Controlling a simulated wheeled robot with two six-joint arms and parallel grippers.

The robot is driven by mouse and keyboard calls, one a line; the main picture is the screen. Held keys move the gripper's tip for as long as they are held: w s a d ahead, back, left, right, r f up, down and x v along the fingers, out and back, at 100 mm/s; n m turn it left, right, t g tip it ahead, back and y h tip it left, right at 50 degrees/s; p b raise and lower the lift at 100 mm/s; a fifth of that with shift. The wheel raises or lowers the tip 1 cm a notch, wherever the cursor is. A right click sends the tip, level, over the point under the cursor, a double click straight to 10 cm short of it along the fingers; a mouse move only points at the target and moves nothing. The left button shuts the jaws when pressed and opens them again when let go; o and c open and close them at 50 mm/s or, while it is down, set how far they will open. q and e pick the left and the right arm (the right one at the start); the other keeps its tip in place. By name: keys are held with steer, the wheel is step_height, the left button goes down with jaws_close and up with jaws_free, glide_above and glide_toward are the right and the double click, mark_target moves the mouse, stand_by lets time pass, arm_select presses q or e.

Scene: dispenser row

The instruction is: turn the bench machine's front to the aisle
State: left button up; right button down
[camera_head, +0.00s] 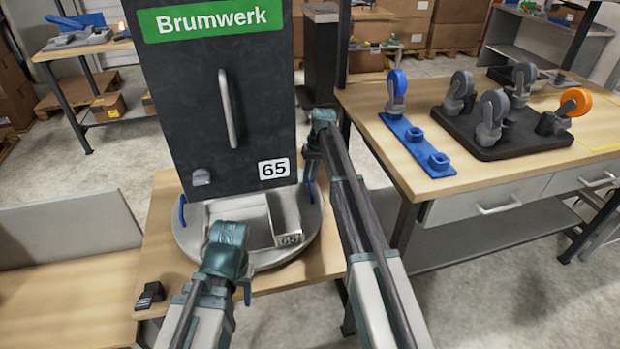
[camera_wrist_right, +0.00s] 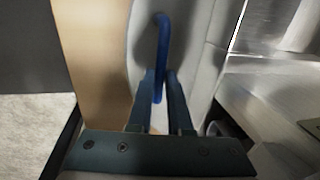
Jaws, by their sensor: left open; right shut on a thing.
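The bench machine is a tall dark cabinet (camera_head: 215,100) with a green Brumwerk sign, a vertical grey handle and a 65 label on the face towards me. It stands on a round grey turntable (camera_head: 185,240) with a blue handle (camera_head: 182,212) at its left and another at its right. My right gripper (camera_head: 312,168) is shut on the right blue handle, which shows between its fingers in the right wrist view (camera_wrist_right: 160,60). My left gripper (camera_head: 217,286) is open and apart from the handles, in front of the turntable's near edge. The machine's top is cut off.
A metal tray (camera_head: 240,212) marked 65 is below the cabinet face. A small black block (camera_head: 150,294) lies on the bench's front left corner. A workbench (camera_head: 440,190) at right holds a blue strip (camera_head: 415,145) and a black caster board (camera_head: 500,145). Floor shows between the benches.

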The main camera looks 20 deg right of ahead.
steer(key=shift+w, duration=0.25)
steer(key=c, duration=0.8)
jaws_free()
steer(key=shift+c, duration=0.2)
steer(key=shift+r, duration=0.1)
steer(key=shift+s+d+r+p, duration=0.1)
steer(key=shift+r+p, duration=0.3)
steer(key=shift+p, duration=0.1)
step_height(320, 180, up, 12)
steer(key=d+p, duration=0.2)
steer(key=p, duration=1)
steer(key=shift+d+r, duration=0.25)
steer(key=shift+d, duration=0.05)
